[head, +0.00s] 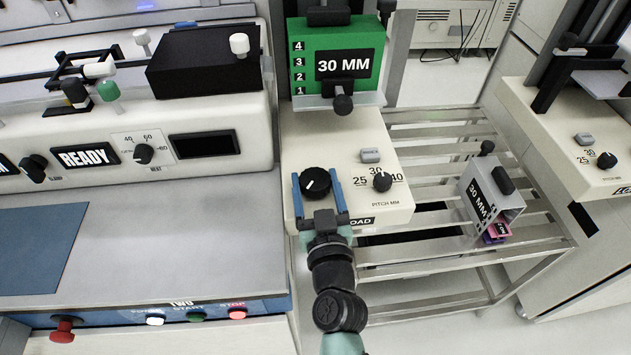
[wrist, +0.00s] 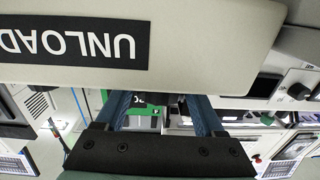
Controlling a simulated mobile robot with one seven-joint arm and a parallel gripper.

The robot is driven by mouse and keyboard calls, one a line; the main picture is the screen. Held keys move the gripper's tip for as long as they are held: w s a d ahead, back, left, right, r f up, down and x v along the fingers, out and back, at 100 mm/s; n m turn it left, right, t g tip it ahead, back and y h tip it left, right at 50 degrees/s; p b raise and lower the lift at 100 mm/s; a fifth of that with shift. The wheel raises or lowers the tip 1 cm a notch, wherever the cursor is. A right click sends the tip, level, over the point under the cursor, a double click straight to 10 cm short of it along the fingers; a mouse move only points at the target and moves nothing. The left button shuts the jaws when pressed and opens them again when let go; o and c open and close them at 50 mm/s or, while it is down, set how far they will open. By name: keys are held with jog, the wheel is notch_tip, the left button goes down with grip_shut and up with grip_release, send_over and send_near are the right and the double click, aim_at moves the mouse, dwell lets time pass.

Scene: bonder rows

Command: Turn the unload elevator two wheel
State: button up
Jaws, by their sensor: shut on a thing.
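The wheel (head: 315,180) is a round black knob with a white pointer mark, on the left of the cream unload elevator box (head: 292,136). My gripper (head: 315,186) reaches it from the front, with one blue finger on each side of the wheel, and is shut on it. The pointer slants toward the lower left. In the wrist view, the box front with its upside-down UNLOAD label (wrist: 70,40) fills the top, and my fingers (wrist: 158,100) reach under its edge. The wheel itself cannot be made out there.
A pitch dial (head: 382,181) and a grey button (head: 370,155) sit right of the wheel. A green 30 MM magazine (head: 310,60) stands behind it. Another 30 MM magazine (head: 497,192) rests on the slatted rack (head: 420,250). The bonder bench (head: 180,240) is at left.

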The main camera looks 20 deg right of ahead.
jog(key=shift+c, duration=0.6)
jog(key=shift+f+b, duration=0.1)
jog(key=shift+b, duration=0.2)
jog(key=shift+f+y+b, duration=0.15)
jog(key=shift+y+b, duration=0.15)
jog(key=shift+b, duration=0.5)
